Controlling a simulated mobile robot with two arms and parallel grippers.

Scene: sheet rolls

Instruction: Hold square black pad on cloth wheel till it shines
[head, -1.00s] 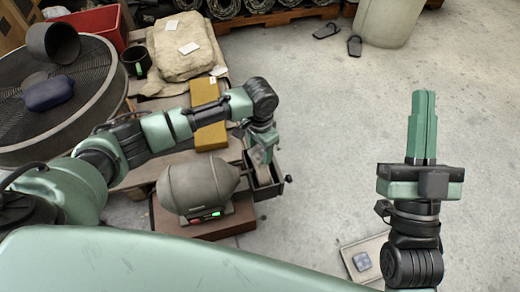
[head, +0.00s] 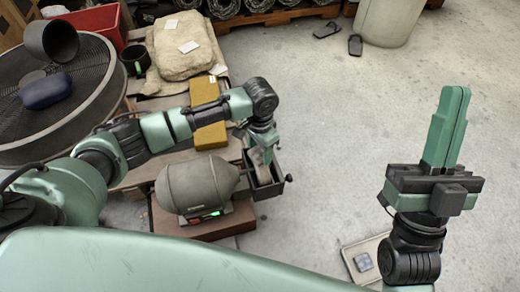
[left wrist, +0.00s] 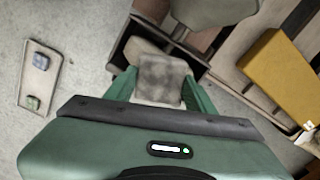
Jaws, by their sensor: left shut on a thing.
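My left gripper (head: 262,150) reaches down over the open-topped dark housing beside the grey motor. In the left wrist view, my left gripper (left wrist: 165,90) is shut on a square, mottled grey and dark piece (left wrist: 162,78), which appears to be the pad. The pale cloth wheel (head: 264,174) shows in the housing just below my fingers. The piece lies close against the wheel; I cannot tell whether they touch. In the head view the piece is mostly hidden by my fingers. My right gripper (head: 446,125) is shut and empty, raised above the floor on the right.
The grey motor (head: 197,184) has a lit green switch. A yellow bar (head: 211,135) lies behind it. A tray with small square pieces (head: 347,252) lies below my right arm; it also shows in the left wrist view (left wrist: 30,72). The floor at the centre right is clear.

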